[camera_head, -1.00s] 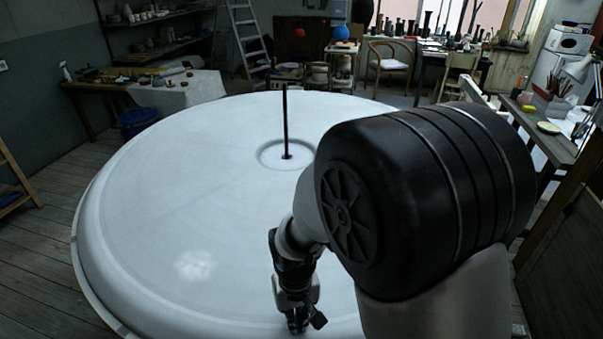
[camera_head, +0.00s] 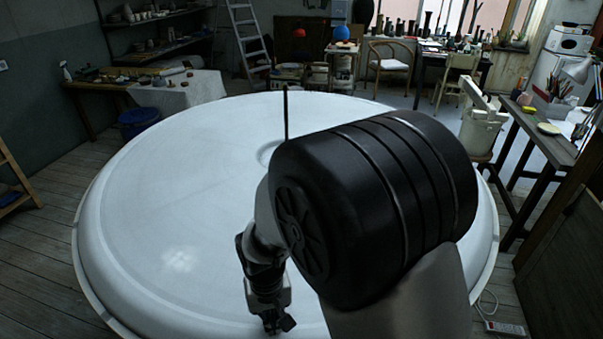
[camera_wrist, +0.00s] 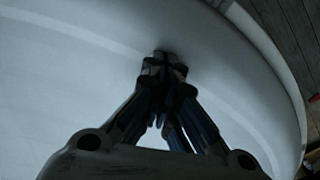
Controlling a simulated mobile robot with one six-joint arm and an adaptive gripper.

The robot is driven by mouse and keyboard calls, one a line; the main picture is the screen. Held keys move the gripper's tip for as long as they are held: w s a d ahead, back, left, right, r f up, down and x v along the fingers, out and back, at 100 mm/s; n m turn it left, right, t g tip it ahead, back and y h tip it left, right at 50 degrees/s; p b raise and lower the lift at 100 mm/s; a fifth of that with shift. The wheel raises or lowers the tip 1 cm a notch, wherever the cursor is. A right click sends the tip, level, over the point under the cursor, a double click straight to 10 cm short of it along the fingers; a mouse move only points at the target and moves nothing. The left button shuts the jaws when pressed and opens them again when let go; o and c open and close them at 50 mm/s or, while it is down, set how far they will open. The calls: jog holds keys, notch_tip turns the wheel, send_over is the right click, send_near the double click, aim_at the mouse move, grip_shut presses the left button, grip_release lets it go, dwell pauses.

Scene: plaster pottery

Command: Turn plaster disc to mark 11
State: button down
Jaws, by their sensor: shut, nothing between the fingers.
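The plaster disc (camera_head: 170,210) is a large, pale round slab with a raised rim, filling the middle of the head view. A dark upright rod (camera_head: 286,115) stands at its centre, its foot hidden behind my arm. My gripper (camera_head: 272,328) points down over the near part of the disc. In the wrist view my gripper (camera_wrist: 163,62) is shut and empty, with its fingertips together at the pale surface (camera_wrist: 60,80), near the rim. I cannot tell whether the tips touch it. No numbered mark can be read on the disc. My arm hides the disc's right part.
A table with a pale cloth (camera_head: 185,95) and a blue bucket (camera_head: 139,122) stand at the left back. A white bucket (camera_head: 481,128) and a workbench (camera_head: 548,125) stand at the right. A power strip (camera_head: 505,329) lies on the floor at the lower right.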

aim_at(200, 315)
jog(key=shift+w+a+f+p, duration=0.1)
jog(key=shift+w+a+p, duration=0.1)
jog(key=shift+a, duration=1.2)
jog(key=shift+w+a+f+p, duration=0.1)
jog(key=shift+w+a, duration=0.05)
jog(key=shift+a, duration=1.2)
jog(key=shift+w+a+p, duration=0.1)
jog(key=shift+w+a, duration=0.1)
jog(key=shift+a, duration=1.2)
jog(key=shift+a+f, duration=0.1)
jog(key=shift+a, duration=0.25)
jog(key=shift+s+d, duration=0.1)
jog(key=shift+a, duration=0.2)
jog(key=shift+w+a+p, duration=0.1)
jog(key=shift+w+a, duration=0.1)
jog(key=shift+a, duration=0.5)
jog(key=shift+w+a+p, duration=0.15)
jog(key=shift+w+a, duration=0.05)
jog(key=shift+a, duration=0.5)
jog(key=shift+w+a+p, duration=0.1)
jog(key=shift+w+a, duration=0.1)
jog(key=shift+a, duration=0.5)
jog(key=shift+w+a+f+p, duration=0.1)
jog(key=shift+w+a+p, duration=0.15)
jog(key=shift+a, duration=0.7)
jog(key=shift+w+a+p, duration=0.1)
jog(key=shift+w+a, duration=0.2)
jog(key=shift+a, duration=0.65)
